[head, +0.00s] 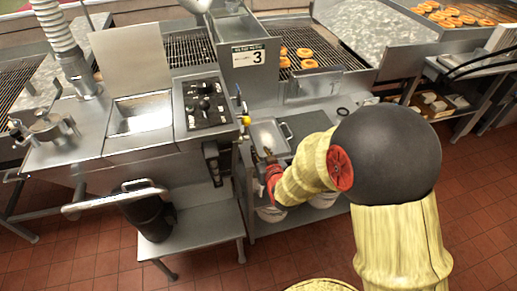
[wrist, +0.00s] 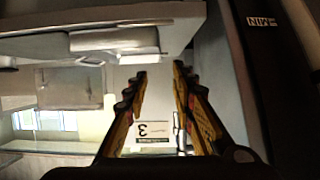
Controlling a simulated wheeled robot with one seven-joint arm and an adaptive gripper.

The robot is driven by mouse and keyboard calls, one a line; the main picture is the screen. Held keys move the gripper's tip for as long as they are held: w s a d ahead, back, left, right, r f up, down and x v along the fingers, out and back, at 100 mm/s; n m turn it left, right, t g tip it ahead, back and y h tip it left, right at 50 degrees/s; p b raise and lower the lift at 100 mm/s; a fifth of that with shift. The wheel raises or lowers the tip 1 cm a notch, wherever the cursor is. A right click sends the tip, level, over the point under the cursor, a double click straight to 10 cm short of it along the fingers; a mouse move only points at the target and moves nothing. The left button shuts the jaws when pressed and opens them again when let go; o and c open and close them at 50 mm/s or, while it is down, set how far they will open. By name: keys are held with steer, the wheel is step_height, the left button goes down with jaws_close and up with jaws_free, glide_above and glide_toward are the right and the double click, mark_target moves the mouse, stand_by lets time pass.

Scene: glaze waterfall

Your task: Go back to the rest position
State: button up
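My arm, in yellow covers with a black ball joint, reaches in from the right in the head view. My gripper (head: 268,156) is near a shallow metal pan (head: 267,134) on the steel counter; I cannot tell whether it touches the pan. In the wrist view my gripper (wrist: 160,72) has its two yellow and black fingers apart. Nothing is held between them.
A steel machine with a control panel (head: 205,103) stands to the left of my gripper. A black canister (head: 150,217) stands on a low shelf. Doughnuts (head: 304,53) lie on racks behind. Red tiled floor (head: 478,180) is clear at the right.

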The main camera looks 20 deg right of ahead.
steer(key=shift+s+r, duration=0.15)
steer(key=shift+s, duration=0.2)
